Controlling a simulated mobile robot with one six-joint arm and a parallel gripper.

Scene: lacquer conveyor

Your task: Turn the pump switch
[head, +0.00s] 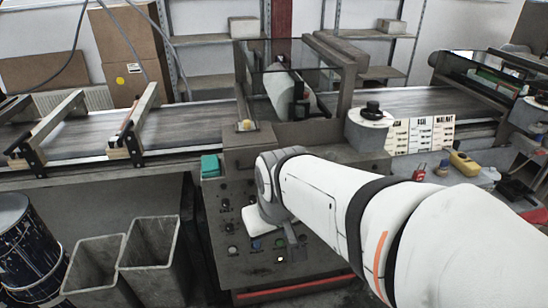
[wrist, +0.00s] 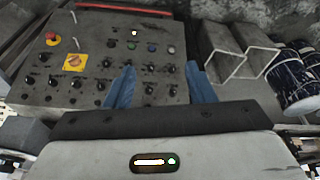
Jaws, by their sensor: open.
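The grey control panel (wrist: 55,90) fills the left and middle of the wrist view, with several black rotary knobs in rows. I cannot read its labels, so I cannot tell which knob is the pump switch. A larger orange rotary switch on a yellow plate (wrist: 74,62) sits left of my gripper. My gripper (wrist: 162,80) is open, its two blue fingers apart in front of the panel, with black knobs (wrist: 150,89) showing between them. Nothing is held. In the head view the panel (head: 225,265) is partly covered by my arm.
A red button (wrist: 52,39) and a lit white lamp (wrist: 134,33) are on the panel. Two grey bins (head: 150,245) and a dark blue drum (head: 25,240) stand left of it in the head view. The conveyor (head: 75,140) runs behind.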

